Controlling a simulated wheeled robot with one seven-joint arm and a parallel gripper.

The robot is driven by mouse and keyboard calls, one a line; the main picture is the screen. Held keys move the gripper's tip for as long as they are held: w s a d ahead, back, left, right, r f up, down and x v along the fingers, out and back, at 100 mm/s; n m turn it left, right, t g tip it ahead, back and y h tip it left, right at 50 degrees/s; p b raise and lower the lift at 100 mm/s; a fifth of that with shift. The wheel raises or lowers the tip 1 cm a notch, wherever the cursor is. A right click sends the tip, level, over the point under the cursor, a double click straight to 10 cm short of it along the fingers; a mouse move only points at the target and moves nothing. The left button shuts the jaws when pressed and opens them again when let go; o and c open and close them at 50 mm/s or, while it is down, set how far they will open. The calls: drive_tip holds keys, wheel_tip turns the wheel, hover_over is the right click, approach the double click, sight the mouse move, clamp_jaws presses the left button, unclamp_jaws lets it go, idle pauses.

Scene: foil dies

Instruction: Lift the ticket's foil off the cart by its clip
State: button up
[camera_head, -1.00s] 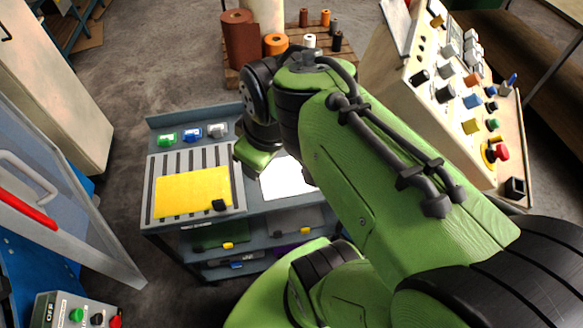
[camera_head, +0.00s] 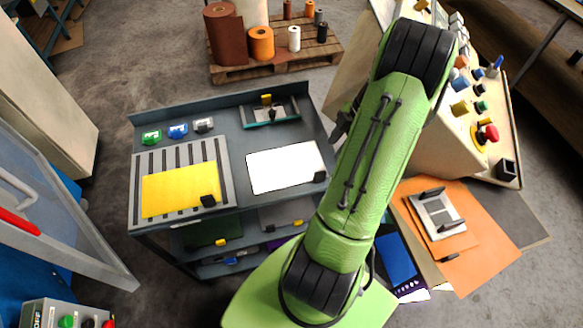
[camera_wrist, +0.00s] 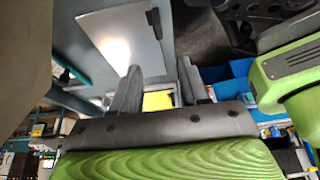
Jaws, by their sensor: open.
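The cart (camera_head: 233,113) stands left of my arm. On its top, a yellow foil (camera_head: 180,190) lies on a slatted plate (camera_head: 140,160) with a black clip (camera_head: 209,200) at its near right corner. Beside it lies a pale sheet (camera_head: 283,166) with a black clip (camera_head: 320,177) at its right edge. In the wrist view a pale, shiny sheet (camera_wrist: 118,38) with a dark clip (camera_wrist: 154,22) shows beyond my fingers. My gripper (camera_wrist: 158,85) is open and empty, apart from the sheet. I cannot make out a ticket's writing.
Lower cart shelves hold sheets with yellow clips (camera_head: 221,242). A small tray (camera_head: 268,113) sits at the cart's back. A control console (camera_head: 450,140) and orange sheets (camera_head: 480,235) are to the right. A pallet of rolls (camera_head: 275,65) is behind; a door (camera_head: 60,215) is left.

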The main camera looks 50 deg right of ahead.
sight(316, 173)
drive_tip(key=x, duration=1.4)
drive_tip(key=shift+w+f, duration=0.1)
drive_tip(key=shift+f, duration=0.1)
clamp_jaws()
